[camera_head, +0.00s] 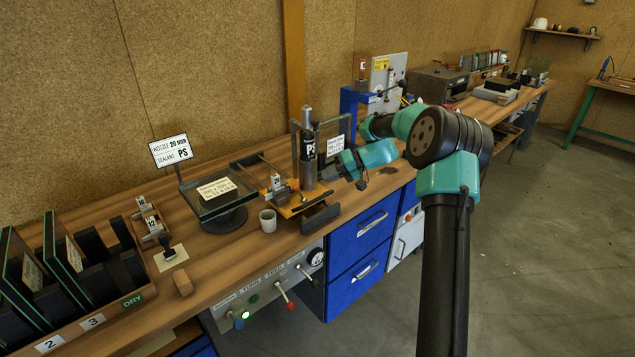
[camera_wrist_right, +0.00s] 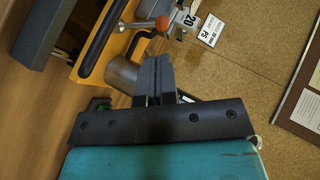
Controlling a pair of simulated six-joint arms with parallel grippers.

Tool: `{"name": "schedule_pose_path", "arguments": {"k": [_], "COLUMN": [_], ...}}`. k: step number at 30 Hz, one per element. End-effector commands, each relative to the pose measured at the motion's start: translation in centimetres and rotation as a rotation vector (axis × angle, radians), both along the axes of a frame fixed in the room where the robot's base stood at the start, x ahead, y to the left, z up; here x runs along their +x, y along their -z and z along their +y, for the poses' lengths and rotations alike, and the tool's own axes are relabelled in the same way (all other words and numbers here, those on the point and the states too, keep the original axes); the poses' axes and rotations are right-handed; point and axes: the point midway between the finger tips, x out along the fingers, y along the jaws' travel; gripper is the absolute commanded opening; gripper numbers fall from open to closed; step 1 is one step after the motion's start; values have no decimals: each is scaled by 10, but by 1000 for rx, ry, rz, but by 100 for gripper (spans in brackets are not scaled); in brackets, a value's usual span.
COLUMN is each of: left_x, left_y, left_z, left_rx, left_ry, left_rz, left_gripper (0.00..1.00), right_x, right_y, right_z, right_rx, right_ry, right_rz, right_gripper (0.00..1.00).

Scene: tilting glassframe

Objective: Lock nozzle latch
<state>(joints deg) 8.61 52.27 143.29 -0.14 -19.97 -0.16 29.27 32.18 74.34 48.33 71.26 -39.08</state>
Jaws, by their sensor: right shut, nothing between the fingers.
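The nozzle with a "20" tag (camera_head: 276,182) sits in an orange-yellow fixture (camera_head: 290,208) on the bench; the tag (camera_wrist_right: 190,20) also shows in the right wrist view. A metal lever with an orange-red ball end (camera_wrist_right: 162,23) reaches across the fixture there and looks like the latch. I cannot tell whether it is locked. A grey sealant cylinder marked PS (camera_head: 308,150) stands upright at the fixture. My right gripper (camera_head: 345,172) is just right of the cylinder; its fingers (camera_wrist_right: 153,72) are shut and empty, apart from the lever. My left gripper is out of view.
A glass pane on a round turntable (camera_head: 222,198) stands left of the fixture, with a white cup (camera_head: 268,220) between them. A control panel with levers (camera_head: 270,293) is below the bench edge. A rack of dark frames (camera_head: 70,265) fills the near left.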

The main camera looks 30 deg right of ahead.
Motion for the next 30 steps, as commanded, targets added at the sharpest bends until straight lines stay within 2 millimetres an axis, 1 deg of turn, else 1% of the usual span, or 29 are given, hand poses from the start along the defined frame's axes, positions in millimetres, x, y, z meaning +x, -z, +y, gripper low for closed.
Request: {"name": "schedule_pose_path", "arguments": {"k": [1,6,12,20,30], "left_x": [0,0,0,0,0], "left_y": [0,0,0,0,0], "left_z": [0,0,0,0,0], "left_rx": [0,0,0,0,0], "left_ry": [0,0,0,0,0], "left_rz": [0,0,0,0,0], "left_gripper": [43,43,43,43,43], "right_x": [-5,-19,-29,-31,-31], "right_y": [-6,-22,-33,-35,-33], "right_z": [-8,-30,-46,-48,-46], "right_rx": [-2,-1,-1,0,-1], "right_ry": [3,2,1,0,2], "right_rz": [-2,-2,0,0,6], "right_gripper": [0,0,0,0,0]}}
